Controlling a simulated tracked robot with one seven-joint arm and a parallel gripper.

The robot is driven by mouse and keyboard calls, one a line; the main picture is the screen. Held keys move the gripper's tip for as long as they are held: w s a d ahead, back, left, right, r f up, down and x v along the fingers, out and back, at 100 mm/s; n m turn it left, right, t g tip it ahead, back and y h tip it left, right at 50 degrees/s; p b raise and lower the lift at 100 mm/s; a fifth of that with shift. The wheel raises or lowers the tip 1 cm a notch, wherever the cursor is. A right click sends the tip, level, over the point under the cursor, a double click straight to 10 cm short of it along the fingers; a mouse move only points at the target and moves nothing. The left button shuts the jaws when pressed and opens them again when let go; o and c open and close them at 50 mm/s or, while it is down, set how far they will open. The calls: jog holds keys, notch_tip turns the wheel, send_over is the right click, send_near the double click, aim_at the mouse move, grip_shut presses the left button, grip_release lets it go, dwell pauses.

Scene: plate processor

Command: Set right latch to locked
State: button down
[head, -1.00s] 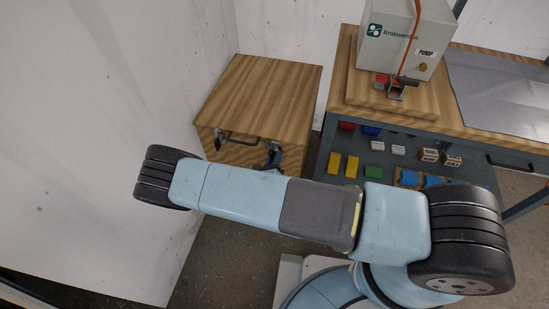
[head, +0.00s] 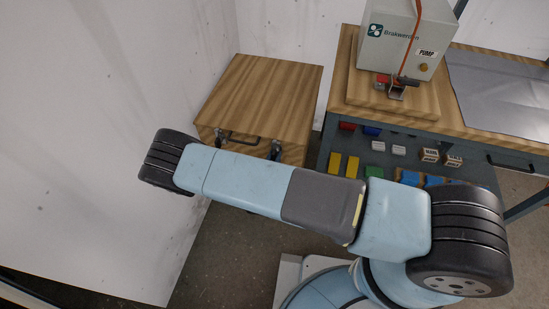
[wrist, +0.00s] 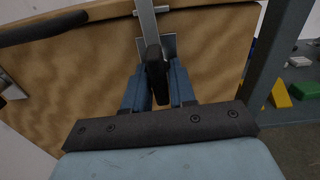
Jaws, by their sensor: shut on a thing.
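The right latch has a black grip (wrist: 157,75) and a metal strip running up from it, on the front of a wooden box. In the wrist view my gripper (wrist: 158,92) has its two blue fingers on either side of the black grip, shut on it. In the head view the right latch (head: 275,149) shows as a small dark shape at the box's front right, with its lower part hidden by my arm. The fingers cannot be made out there.
The wooden box (head: 262,95) has a dark bar handle (head: 242,139) and a left latch (head: 222,137). A white wall stands close on the left. On the right is a workbench (head: 470,125) with a pump unit (head: 402,40) and a shelf of coloured blocks (head: 352,166).

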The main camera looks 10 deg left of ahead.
jog(key=shift+s+f+m, duration=0.1)
jog(key=shift+m, duration=0.3)
jog(key=c, duration=1.1)
grip_release()
jog(key=s, duration=0.9)
jog(key=s+a, duration=0.1)
jog(key=s, duration=0.3)
jog(key=shift+s+a, duration=0.1)
jog(key=shift+s, duration=0.25)
